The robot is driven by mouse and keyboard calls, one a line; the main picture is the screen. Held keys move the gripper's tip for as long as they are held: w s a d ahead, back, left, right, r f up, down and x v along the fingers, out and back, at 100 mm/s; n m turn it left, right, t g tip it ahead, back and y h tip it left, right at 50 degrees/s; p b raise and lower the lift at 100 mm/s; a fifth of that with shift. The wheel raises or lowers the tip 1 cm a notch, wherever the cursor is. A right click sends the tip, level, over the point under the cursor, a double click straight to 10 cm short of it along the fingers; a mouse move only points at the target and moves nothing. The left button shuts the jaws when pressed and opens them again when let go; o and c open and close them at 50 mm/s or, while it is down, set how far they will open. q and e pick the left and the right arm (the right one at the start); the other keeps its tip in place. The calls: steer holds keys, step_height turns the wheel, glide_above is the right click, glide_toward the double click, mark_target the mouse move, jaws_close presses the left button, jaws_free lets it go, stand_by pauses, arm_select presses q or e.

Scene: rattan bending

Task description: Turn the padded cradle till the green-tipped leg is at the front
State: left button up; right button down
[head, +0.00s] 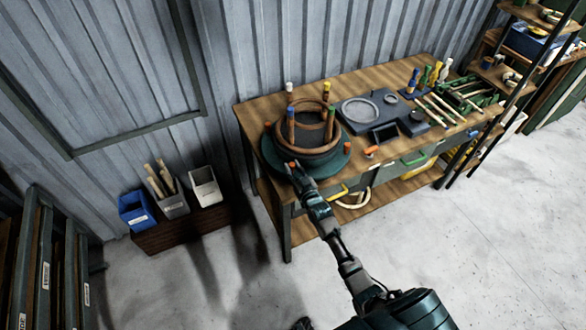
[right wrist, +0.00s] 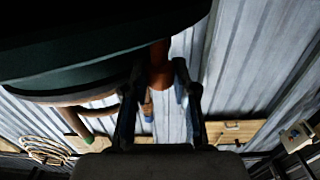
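The padded cradle (head: 276,165) is a dark green round turntable on the left end of the workbench. It holds a rattan frame of rings and upright legs. The green-tipped leg (head: 332,122) is at the right of the frame, and the blue-tipped leg (head: 291,124) is at the front left. White and yellow tips stand at the back. My right gripper (head: 295,172) is at the cradle's front edge, by an orange peg. In the right wrist view, the fingers (right wrist: 160,82) stand apart with the reddish peg (right wrist: 160,62) between them. My left gripper is out of view.
Right of the cradle on the workbench (head: 250,107) are a grey board (head: 345,124) with a ring, a dark box, tools and rods. An orange-tipped item (head: 371,151) lies near the front edge.

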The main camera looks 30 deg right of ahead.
steer(key=shift+w+a+r, duration=0.1)
steer(key=shift+w+a, duration=0.05)
steer(key=shift+w, duration=0.05)
steer(key=shift+w+a+r+m+h+p, duration=0.1)
steer(key=shift+w+m+h+p, duration=0.15)
steer(key=shift+m+h, duration=0.2)
steer(key=shift+w+a+h, duration=0.3)
steer(key=shift+a+h, duration=0.2)
steer(key=shift+h, duration=0.05)
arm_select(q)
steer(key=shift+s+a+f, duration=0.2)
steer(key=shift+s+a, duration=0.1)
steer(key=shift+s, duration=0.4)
arm_select(e)
steer(key=shift+f, duration=0.2)
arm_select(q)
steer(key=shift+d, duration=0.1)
arm_select(e)
steer(key=shift+d, duration=0.15)
steer(key=c, duration=1.2)
jaws_free()
steer(key=s+a, duration=0.2)
steer(key=s, duration=1)
